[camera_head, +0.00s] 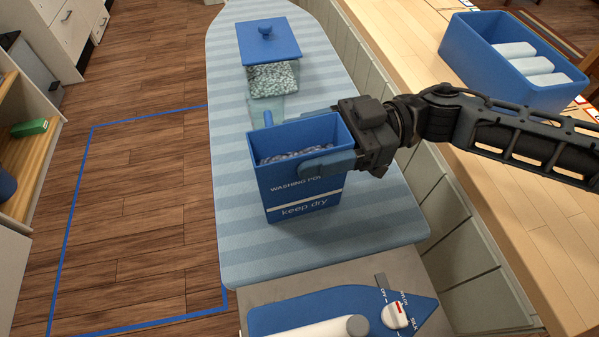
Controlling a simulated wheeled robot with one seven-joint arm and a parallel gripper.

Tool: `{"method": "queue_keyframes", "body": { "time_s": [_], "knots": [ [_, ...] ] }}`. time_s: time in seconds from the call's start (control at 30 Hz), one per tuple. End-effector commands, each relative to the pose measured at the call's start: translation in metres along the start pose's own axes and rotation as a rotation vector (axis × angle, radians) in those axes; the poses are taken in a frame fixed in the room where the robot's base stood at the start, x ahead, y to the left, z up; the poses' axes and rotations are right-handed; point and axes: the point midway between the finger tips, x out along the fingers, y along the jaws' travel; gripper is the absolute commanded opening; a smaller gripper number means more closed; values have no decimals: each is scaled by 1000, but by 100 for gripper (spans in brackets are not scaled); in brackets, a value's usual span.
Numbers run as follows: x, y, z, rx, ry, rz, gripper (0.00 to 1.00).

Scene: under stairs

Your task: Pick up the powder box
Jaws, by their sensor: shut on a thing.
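The powder box (300,191) is a blue, open-topped box with the words "washing po..." and "keep dry" on its front and grainy contents inside. It is on or just above the striped ironing board; I cannot tell whether its base touches the cloth. My gripper (297,145) reaches in from the right and is shut on the powder box.
The ironing board (232,240) has a clear container with a blue lid (268,45) behind the box. An iron (340,312) rests at the near end. A blue crate (470,60) with white rolls stands on the wooden counter (540,200). Shelves stand at the left.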

Motion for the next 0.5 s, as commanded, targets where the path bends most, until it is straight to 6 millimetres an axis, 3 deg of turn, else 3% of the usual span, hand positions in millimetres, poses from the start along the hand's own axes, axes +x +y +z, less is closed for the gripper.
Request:
{"method": "queue_keyframes", "body": {
  "time_s": [0.23, 0.5],
  "knots": [
    [0, 0, 0, 0, 0, 1, 0],
    [0, 0, -1, -1, 1, 1, 0]
  ]
}}
